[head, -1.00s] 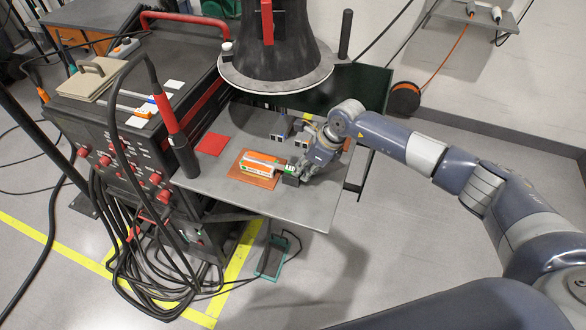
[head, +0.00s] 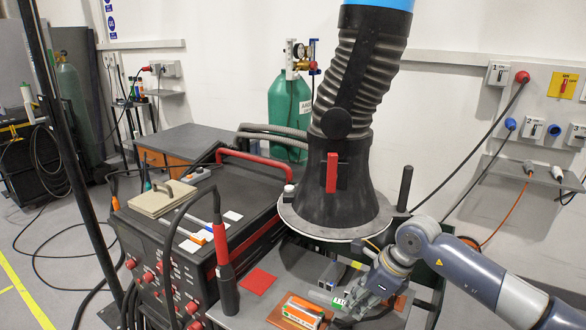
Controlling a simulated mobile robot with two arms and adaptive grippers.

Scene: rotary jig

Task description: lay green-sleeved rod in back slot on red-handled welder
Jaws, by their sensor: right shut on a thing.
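My right gripper (head: 352,299) is over the grey work table and shut on a small green-and-white piece, which looks like the green-sleeved rod (head: 338,301). The fingers hide part of it, and I cannot tell its height above the table. The red-handled welder (head: 250,207) stands to the left, with a red bar handle (head: 265,158) along its top. The slots themselves are too small to make out. My left gripper is out of view.
A wide black fume hood (head: 340,190) hangs over the table, close behind my right gripper. A red-handled torch (head: 222,250) stands between welder and table. A red square (head: 258,281) and an orange-white packet (head: 303,311) lie on the table. A tan folder (head: 160,200) lies on the welder.

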